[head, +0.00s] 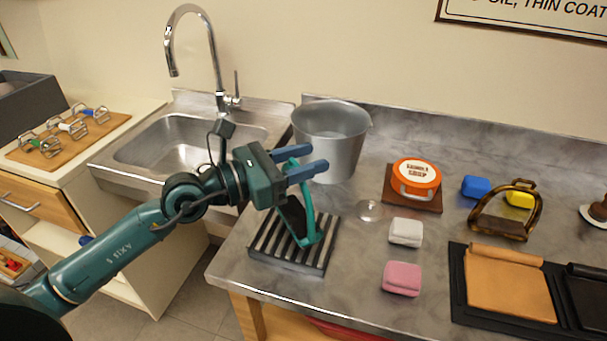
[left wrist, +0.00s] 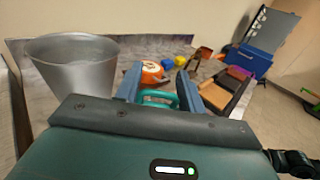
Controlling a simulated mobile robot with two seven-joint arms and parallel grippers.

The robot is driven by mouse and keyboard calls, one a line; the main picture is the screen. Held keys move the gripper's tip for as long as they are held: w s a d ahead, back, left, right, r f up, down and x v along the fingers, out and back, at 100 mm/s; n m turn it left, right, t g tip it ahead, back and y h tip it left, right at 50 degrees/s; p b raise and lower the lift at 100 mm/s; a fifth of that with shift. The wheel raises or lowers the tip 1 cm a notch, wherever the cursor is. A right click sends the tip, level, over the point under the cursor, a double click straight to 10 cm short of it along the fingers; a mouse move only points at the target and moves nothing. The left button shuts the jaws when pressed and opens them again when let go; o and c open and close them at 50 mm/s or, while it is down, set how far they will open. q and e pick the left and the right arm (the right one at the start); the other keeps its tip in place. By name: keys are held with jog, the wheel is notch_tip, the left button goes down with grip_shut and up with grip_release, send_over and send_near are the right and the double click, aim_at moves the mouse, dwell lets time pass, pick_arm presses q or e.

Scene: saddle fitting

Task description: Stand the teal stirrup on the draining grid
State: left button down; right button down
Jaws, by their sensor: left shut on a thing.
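The teal stirrup (head: 309,213) hangs from my left gripper (head: 311,161), whose blue fingers are shut on its upper part. Its dark tread side points down, over the draining grid (head: 268,257). I cannot tell whether its lower end touches the bars. The grid is a dark tray with pale slats at the counter's front left corner; the stirrup hides part of it. In the left wrist view, the teal hoop (left wrist: 160,98) shows between the two fingers (left wrist: 163,88). My right gripper is not in view.
A metal bucket (head: 335,142) stands just behind the gripper. The sink (head: 182,145) with its tall tap is to the left. Right of the grid are a clear small dish (head: 369,210), a white block (head: 406,232), a pink block (head: 402,278) and an orange tin (head: 416,173).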

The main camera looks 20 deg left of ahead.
pick_arm(q)
jog(key=shift+f, duration=0.95)
jog(key=shift+f+b, duration=0.3)
jog(key=shift+b, duration=0.05)
jog(key=shift+r, duration=0.1)
jog(key=shift+f, duration=0.2)
jog(key=c, duration=0.9)
grip_release()
jog(key=shift+o, duration=0.2)
